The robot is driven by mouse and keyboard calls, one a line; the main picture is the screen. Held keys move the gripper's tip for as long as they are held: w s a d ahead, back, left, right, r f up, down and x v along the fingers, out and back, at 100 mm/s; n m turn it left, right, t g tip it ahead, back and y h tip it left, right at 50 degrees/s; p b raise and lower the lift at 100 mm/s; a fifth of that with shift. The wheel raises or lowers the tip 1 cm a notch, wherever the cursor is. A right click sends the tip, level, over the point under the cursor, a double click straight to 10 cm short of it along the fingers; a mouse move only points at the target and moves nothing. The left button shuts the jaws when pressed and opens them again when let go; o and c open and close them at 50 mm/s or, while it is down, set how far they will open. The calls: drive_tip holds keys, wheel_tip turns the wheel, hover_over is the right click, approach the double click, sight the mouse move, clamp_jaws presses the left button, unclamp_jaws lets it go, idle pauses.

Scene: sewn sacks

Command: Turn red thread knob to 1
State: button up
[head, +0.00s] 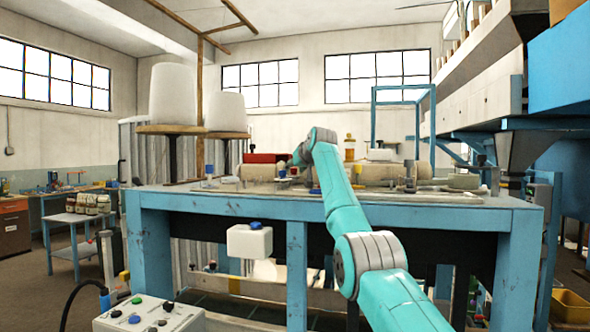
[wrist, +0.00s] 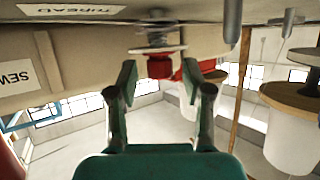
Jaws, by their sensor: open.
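The red thread knob (wrist: 160,67) shows in the wrist view as a small red cap below metal discs and a spring, on the side of the pale machine body. My gripper (wrist: 161,82) is open. Its two green fingers stand either side of the knob in the picture, with gaps on both sides, and I see no contact. A label that seems to read THREAD (wrist: 78,9) is at the top left. In the head view my gripper is at the far end of the teal arm, near the machine (head: 385,172), and its fingers are hard to make out. The knob's setting cannot be read.
White thread cones (head: 172,95) stand on wooden discs at left. In the wrist view, a grey metal post (wrist: 232,25) hangs right of the knob, and a cone (wrist: 296,142) is further right.

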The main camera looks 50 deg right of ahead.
clamp_jaws()
drive_tip(key=shift+w+a+m+g+h, duration=0.15)
drive_tip(key=shift+m+g+h, duration=0.35)
drive_tip(key=shift+f+m+g+h, duration=0.1)
drive_tip(key=shift+m+g+h, duration=0.6)
drive_tip(key=shift+m+h, duration=0.25)
unclamp_jaws()
